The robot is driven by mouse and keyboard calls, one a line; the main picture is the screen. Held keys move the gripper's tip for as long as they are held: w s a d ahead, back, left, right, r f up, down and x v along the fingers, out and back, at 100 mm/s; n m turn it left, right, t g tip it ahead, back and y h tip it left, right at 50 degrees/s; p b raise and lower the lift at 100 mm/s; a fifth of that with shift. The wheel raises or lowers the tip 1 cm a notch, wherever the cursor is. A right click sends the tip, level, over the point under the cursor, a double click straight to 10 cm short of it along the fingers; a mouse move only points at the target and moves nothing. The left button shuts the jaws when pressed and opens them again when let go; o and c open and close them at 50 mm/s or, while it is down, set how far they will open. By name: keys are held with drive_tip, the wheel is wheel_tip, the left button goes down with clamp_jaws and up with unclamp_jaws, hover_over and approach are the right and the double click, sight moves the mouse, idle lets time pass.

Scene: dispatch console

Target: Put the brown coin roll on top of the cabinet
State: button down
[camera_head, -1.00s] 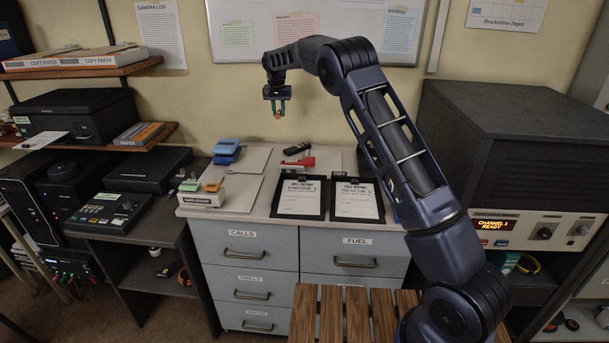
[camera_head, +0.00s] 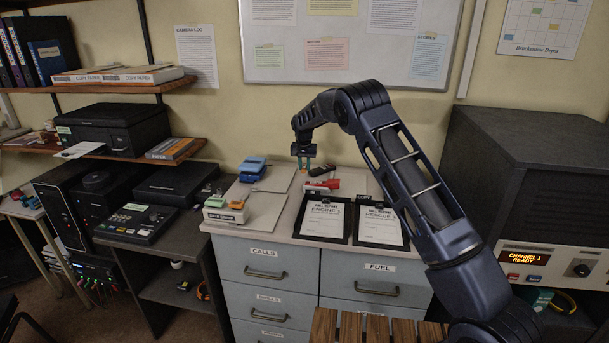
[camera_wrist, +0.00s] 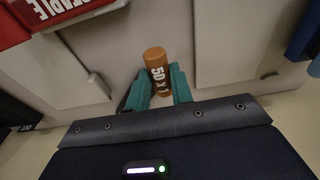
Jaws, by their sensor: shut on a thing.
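The brown coin roll (camera_wrist: 157,70) stands roughly upright between the two teal fingers in the wrist view, with white "50 x" lettering on its side. My gripper (camera_head: 303,164) is shut on it, low over the back of the cabinet top. The grey drawer cabinet (camera_head: 274,227) has a pale top and drawers labelled CALLS and FUEL. In the head view the roll is tiny and mostly hidden by the fingers. I cannot tell whether its lower end touches the top.
Two black clipboards (camera_head: 322,218) with sheets lie in front. Pale folders flank the roll in the wrist view. The wall is close behind.

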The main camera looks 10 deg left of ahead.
sight(304, 180)
drive_tip(key=shift+f, duration=2.1)
drive_tip(key=shift+f, duration=0.15)
drive_tip(key=c, duration=1.2)
unclamp_jaws()
drive_tip(key=shift+c, duration=0.2)
